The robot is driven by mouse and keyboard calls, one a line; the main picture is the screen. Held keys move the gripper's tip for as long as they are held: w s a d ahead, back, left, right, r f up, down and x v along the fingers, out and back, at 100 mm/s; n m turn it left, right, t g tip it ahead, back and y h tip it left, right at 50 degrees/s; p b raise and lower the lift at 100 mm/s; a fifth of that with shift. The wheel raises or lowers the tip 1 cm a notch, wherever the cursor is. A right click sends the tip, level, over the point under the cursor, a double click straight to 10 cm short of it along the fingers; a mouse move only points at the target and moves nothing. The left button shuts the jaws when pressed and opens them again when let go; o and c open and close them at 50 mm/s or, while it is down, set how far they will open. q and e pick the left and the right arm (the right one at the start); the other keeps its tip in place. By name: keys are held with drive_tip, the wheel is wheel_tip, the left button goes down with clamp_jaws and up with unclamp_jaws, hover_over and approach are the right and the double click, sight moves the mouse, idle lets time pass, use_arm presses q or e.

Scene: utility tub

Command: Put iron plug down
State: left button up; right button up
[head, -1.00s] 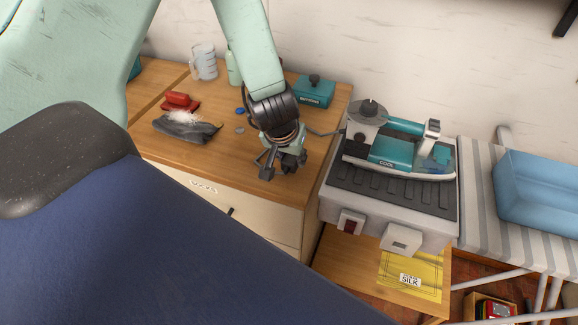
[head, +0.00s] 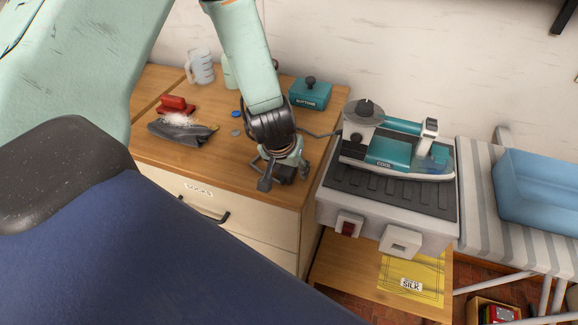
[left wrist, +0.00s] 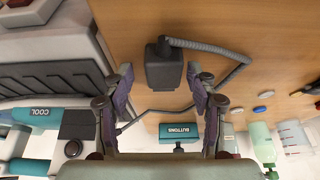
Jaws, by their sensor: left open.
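The iron plug (left wrist: 164,70) is a dark grey block with a ribbed cord coming from one end. In the left wrist view it lies on the wooden dresser top, apart from both fingers. My left gripper (left wrist: 160,78) is open, with one finger on each side of the plug. In the head view my left gripper (head: 284,178) is low over the dresser's front right corner and largely hides the plug. The teal and white iron (head: 392,150) rests on its grey stand (head: 350,188) to the right. My right gripper is not in view.
The dresser top (head: 225,160) also holds a teal buttons box (head: 310,93), a red brush (head: 176,104), a dark cloth (head: 183,131), a clear jug (head: 200,66) and small discs. A striped ironing board (head: 478,190) with a blue bin (head: 540,192) stands at right.

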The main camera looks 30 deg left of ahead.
use_arm(q)
drive_tip(key=shift+a, duration=0.2)
drive_tip(key=p+v, duration=0.5)
drive_tip(key=v, duration=0.6)
drive_tip(key=s+d+f+g, duration=0.1)
drive_tip(key=s+d+f, duration=0.1)
drive_tip(key=s+f, duration=0.3)
drive_tip(key=s+d+f+m+g, duration=0.1)
drive_tip(key=s+f, duration=0.4)
drive_tip(key=s, duration=0.6)
drive_tip(key=s+d+f+m+g+h, duration=0.1)
drive_tip(key=s+d+f+g, duration=0.1)
drive_tip(key=s+f, duration=0.3)
drive_tip(key=s+d, duration=0.1)
drive_tip(key=s, duration=0.3)
drive_tip(key=shift+d+f, duration=0.35)
drive_tip(key=shift+f, duration=0.05)
wheel_tip(320, 180, down, 17)
drive_tip(key=b, duration=1.6)
drive_tip(key=shift+f+b, duration=0.15)
drive_tip(key=shift+b, duration=0.25)
